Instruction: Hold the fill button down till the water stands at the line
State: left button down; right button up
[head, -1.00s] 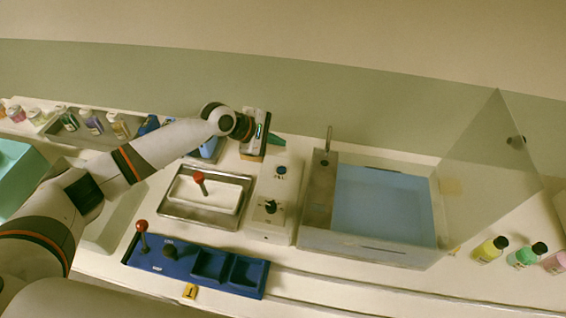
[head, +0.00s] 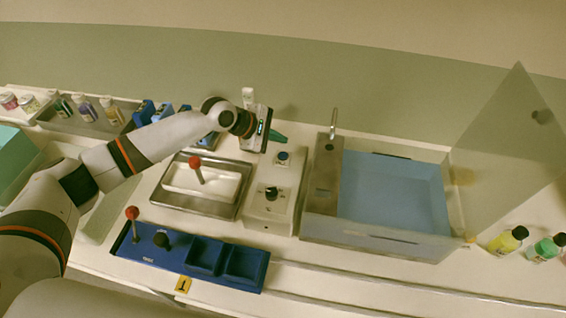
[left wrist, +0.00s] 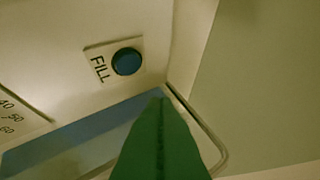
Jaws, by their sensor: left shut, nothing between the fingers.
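The blue fill button (head: 283,157) sits on the white control box (head: 256,207). In the left wrist view the round button (left wrist: 127,61) shows clear and uncovered beside the word FILL. My left gripper (head: 277,136) is shut and empty, its green fingers just behind and above the button in the head view. In the left wrist view the green fingertips (left wrist: 161,101) are apart from the button in the picture. The water (head: 394,195) is a flat blue surface in the clear-walled basin (head: 365,244). I cannot make out the line. My right gripper is not in view.
A tap (head: 334,122) stands at the basin's back left. A tilted clear panel (head: 508,140) rises at its right. A black knob (head: 271,193) is on the control box. A red-knobbed lever (head: 195,162) stands in the metal tray (head: 202,209). Bottles (head: 508,239) stand at right.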

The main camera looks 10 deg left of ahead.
aim_at(287, 154)
pick_arm(q)
jog(key=shift+f, duration=1.7)
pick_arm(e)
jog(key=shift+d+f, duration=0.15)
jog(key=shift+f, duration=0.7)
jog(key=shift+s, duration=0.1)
pick_arm(q)
jog(key=shift+f, duration=0.15)
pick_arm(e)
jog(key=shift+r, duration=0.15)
pick_arm(q)
jog(key=shift+f, duration=0.2)
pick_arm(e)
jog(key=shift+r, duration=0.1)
pick_arm(q)
jog(key=shift+f, duration=0.45)
dwell(0.4)
jog(key=shift+r+p, duration=0.8)
jog(key=shift+p, duration=0.4)
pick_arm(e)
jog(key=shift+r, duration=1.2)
